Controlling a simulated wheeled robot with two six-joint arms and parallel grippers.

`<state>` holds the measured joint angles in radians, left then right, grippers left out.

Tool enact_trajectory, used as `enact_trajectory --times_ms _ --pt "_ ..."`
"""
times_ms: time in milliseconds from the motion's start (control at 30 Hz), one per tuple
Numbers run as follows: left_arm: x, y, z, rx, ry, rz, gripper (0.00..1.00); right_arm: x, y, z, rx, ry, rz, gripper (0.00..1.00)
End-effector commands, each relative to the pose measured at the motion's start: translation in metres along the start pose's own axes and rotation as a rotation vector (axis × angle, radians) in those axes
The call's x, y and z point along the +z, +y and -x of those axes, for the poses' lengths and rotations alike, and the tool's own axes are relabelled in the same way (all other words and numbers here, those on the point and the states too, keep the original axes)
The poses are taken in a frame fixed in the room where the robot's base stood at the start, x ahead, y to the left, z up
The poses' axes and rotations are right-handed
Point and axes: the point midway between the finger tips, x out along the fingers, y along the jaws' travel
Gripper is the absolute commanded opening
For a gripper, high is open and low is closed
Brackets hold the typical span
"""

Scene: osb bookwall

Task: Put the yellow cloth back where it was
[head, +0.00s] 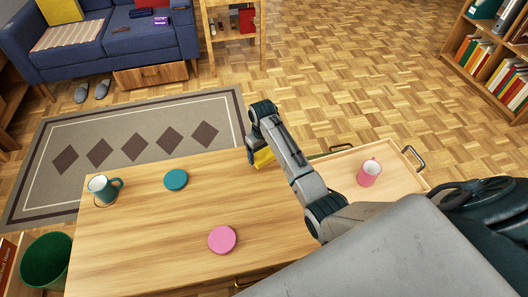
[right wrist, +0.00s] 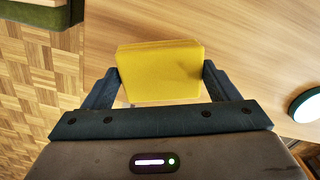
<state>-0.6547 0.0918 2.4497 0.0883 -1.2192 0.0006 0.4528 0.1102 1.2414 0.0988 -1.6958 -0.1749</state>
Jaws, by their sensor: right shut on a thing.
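The yellow cloth (head: 264,157) is a folded, flat block at the far right end of the table (head: 150,235). My right gripper (head: 258,150) is shut on it, and the arm hides part of it in the head view. In the right wrist view the cloth (right wrist: 160,70) sits between the two fingers, with wood tabletop behind it. I cannot tell whether it touches the table or hangs just above it. My left gripper is not in view.
A pink mug (head: 369,173) stands on a wooden tray (head: 340,168) with handles at the right. The table's middle is mostly clear. A green bin (head: 46,262) stands at the left.

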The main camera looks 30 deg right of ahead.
Motion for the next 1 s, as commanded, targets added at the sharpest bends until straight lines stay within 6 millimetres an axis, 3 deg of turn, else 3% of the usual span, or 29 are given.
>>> enact_trajectory --times_ms 100,367,500,600,1000 --pt "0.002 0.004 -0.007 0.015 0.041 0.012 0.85 -0.019 0.015 -0.004 0.000 0.000 -0.002 0.60" --pt "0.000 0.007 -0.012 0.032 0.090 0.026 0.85 -0.036 0.029 -0.005 0.000 0.001 0.000 0.60" --pt "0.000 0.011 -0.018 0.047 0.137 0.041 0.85 -0.034 0.027 -0.031 -0.002 -0.003 0.000 0.60" --pt "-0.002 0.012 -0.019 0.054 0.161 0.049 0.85 -0.034 0.027 -0.039 -0.001 -0.001 0.000 0.60" --pt "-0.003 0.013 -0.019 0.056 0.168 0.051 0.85 -0.034 0.027 -0.043 -0.001 0.001 0.000 0.60"
